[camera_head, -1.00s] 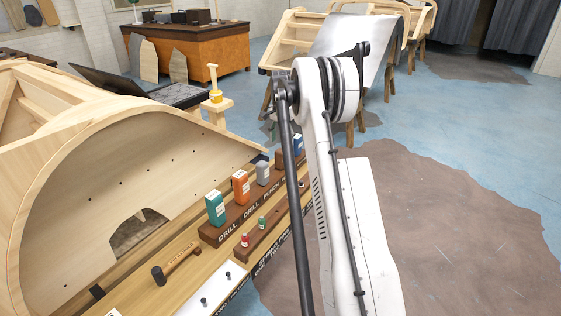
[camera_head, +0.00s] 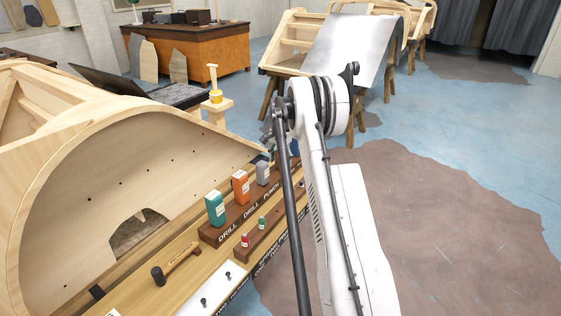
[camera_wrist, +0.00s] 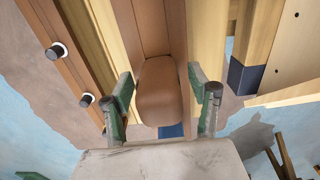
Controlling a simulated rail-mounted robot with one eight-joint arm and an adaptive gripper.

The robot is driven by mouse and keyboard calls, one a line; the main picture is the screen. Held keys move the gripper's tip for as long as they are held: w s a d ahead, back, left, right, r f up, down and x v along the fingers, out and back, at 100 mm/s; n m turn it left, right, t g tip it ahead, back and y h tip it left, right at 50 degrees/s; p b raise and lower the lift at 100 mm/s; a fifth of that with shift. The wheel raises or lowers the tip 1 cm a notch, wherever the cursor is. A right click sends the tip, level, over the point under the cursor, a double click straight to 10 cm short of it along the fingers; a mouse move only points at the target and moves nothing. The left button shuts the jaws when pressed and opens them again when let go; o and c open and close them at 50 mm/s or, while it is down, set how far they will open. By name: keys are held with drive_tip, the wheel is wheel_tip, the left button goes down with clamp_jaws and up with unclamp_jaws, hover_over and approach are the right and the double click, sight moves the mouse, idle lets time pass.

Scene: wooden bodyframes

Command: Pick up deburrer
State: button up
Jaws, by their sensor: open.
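In the wrist view my gripper (camera_wrist: 160,92) is open. Its two green-and-grey fingers stand either side of a rounded brown object (camera_wrist: 158,88), with a gap on each side. I cannot tell for sure whether this is the deburrer. A patch of blue shows just beyond its near end. In the head view a blue item (camera_head: 294,147) at the far end of the labelled wooden rack (camera_head: 238,223) is mostly hidden behind my arm. My gripper is largely hidden there too.
Teal (camera_head: 215,209), orange (camera_head: 240,187) and grey (camera_head: 263,172) blocks stand along the rack. A hammer (camera_head: 180,262) lies on the bench at the front. The curved wooden bodyframe (camera_head: 90,190) rises at left. Open floor lies to the right.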

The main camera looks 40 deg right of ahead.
clamp_jaws()
idle(0.3)
